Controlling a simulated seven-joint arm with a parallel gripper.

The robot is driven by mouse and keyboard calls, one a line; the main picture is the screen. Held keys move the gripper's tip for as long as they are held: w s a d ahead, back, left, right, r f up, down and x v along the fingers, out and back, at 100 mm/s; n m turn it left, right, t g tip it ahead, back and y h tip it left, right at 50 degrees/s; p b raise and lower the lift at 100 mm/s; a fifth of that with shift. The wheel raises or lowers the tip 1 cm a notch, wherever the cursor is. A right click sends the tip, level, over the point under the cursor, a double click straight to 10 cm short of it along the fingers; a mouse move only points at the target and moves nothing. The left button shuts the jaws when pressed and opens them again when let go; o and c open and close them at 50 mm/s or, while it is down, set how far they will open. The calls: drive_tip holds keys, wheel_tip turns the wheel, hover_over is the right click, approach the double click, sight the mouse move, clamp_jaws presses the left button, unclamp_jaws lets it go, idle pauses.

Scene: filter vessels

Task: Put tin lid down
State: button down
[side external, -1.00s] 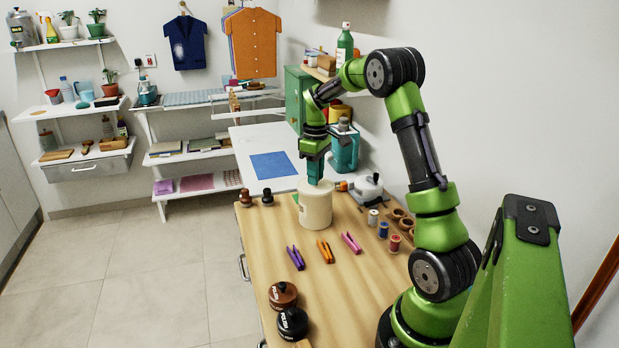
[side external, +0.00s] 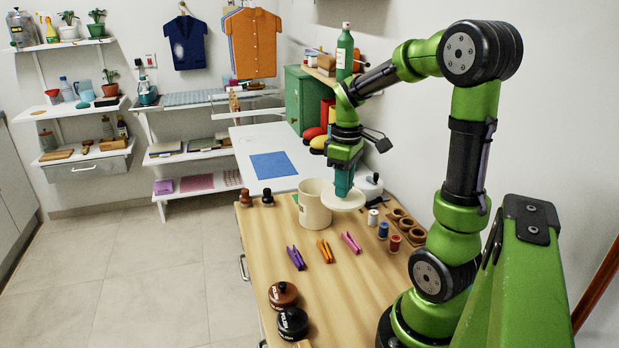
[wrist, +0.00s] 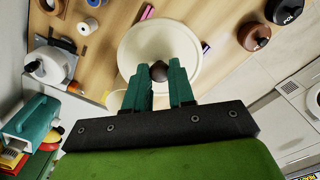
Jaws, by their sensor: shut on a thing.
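The cream tin lid (side external: 345,203) is round and flat, and my gripper (side external: 343,190) is shut on its dark knob. The wrist view shows the lid (wrist: 133,42) from above with the knob between my fingertips (wrist: 158,73). The cream tin (side external: 313,212) stands upright and open on the wooden table, just left of the lid in the side view. The lid is off the tin, held near level. Whether it touches the tin or the table cannot be told.
A white lidded pot (wrist: 50,66) stands close by. Thread spools (side external: 383,230) and a wooden holder (side external: 407,224) sit to the right. Purple, orange and pink pegs (side external: 350,243) lie in front. Brown and black polish tins (side external: 292,322) stand at the near edge. Wood between these is bare.

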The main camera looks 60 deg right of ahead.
sight(332, 201)
drive_tip(key=shift+s+a, duration=0.2)
drive_tip(key=shift+a, duration=0.2)
drive_tip(key=shift+n, duration=0.6)
drive_tip(key=a+f, duration=0.1)
drive_tip(key=w+f, duration=0.1)
drive_tip(key=w+a+f, duration=0.1)
drive_tip(key=shift+a+f, duration=0.3)
drive_tip(key=shift+m, duration=0.3)
drive_tip(key=w+a+f, duration=0.1)
drive_tip(key=f, duration=0.1)
drive_tip(key=w+a+f, duration=0.1)
drive_tip(key=w+f, duration=0.1)
drive_tip(key=w+a+f, duration=0.1)
drive_tip(key=w+f, duration=0.1)
drive_tip(key=f, duration=0.1)
drive_tip(key=shift+w, duration=0.2)
drive_tip(key=shift+m, duration=0.3)
drive_tip(key=w+d, duration=0.2)
drive_tip(key=w, duration=0.3)
drive_tip(key=w+d+f, duration=0.1)
drive_tip(key=w+d, duration=0.1)
drive_tip(key=w, duration=0.3)
drive_tip(key=w+d, duration=0.2)
drive_tip(key=w, duration=0.3)
drive_tip(key=shift+w+d+f, duration=0.25)
drive_tip(key=shift+w+d, duration=0.05)
drive_tip(key=shift+f, duration=1.75)
drive_tip(key=shift+f, duration=0.1)
